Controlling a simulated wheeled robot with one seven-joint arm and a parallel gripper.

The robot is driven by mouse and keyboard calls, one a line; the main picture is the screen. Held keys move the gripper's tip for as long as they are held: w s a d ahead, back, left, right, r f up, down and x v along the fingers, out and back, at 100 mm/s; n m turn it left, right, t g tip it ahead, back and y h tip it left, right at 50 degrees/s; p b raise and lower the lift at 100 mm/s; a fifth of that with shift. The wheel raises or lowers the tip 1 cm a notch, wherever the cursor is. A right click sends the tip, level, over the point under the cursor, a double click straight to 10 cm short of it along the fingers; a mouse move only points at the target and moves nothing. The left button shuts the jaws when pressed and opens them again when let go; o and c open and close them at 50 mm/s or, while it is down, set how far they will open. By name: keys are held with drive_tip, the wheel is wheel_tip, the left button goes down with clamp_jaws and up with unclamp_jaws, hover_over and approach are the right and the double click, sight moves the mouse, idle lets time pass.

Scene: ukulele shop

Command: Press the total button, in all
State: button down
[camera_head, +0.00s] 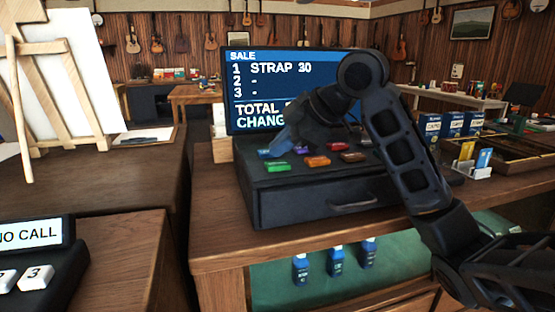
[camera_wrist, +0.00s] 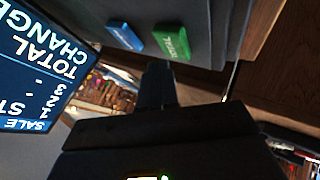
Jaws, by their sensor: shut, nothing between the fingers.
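The cash register (camera_head: 310,205) stands on a wooden counter, with colored buttons on its sloped top. The green button (camera_head: 277,167) is at the front left of the keys; in the wrist view the green button (camera_wrist: 172,43) reads TOTAL. A blue button (camera_head: 268,154) lies behind it, and it also shows in the wrist view (camera_wrist: 126,37). My gripper (camera_head: 278,145) is shut and empty, pointing down over the back left keys. In the wrist view its fingertips (camera_wrist: 157,66) are close to the green button; I cannot tell whether they touch anything.
The register screen (camera_head: 275,75) shows SALE, STRAP 30 on line 1, and TOTAL and CHANGE partly hidden by my arm. Purple, orange, brown and red keys lie right of the green one. Blue boxes (camera_head: 452,124) and a wooden tray (camera_head: 510,155) stand to the right.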

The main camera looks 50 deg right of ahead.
sight(280, 165)
drive_tip(key=shift+r, duration=0.1)
wheel_tip(280, 165, up, 5)
drive_tip(key=p, duration=0.4)
idle(0.4)
idle(0.8)
